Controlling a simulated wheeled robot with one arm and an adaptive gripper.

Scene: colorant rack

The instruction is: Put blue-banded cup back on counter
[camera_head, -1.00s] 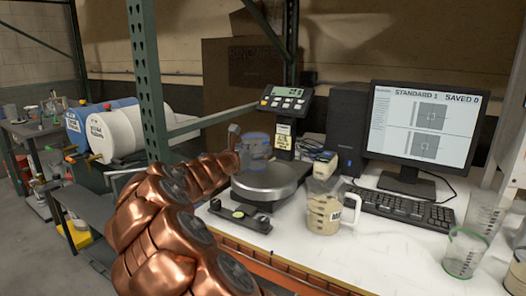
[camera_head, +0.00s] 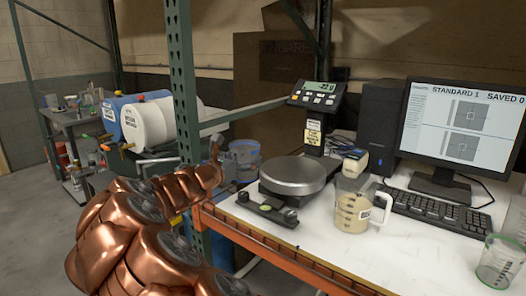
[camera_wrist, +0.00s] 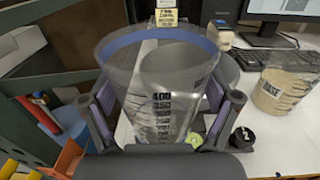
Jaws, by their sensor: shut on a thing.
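The blue-banded cup (camera_head: 244,154) is clear and held upright in my gripper (camera_head: 221,166), just left of the scale in the head view. In the wrist view the cup (camera_wrist: 150,82) fills the middle, with a blue band around its rim and dark graduation marks. My gripper (camera_wrist: 160,112) is shut on it, with one finger on each side. The white counter (camera_head: 330,255) spreads to the right of the cup. The cup's base and its height above the counter are hard to tell.
The scale pan (camera_head: 292,174) stands beside the cup, with its display (camera_head: 315,94) behind. A labelled jug (camera_head: 353,212) of beige liquid stands right of it. A green-rimmed cup (camera_head: 497,262), keyboard (camera_head: 440,207) and monitor (camera_head: 465,130) are further right. A green rack post (camera_head: 182,90) rises left.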

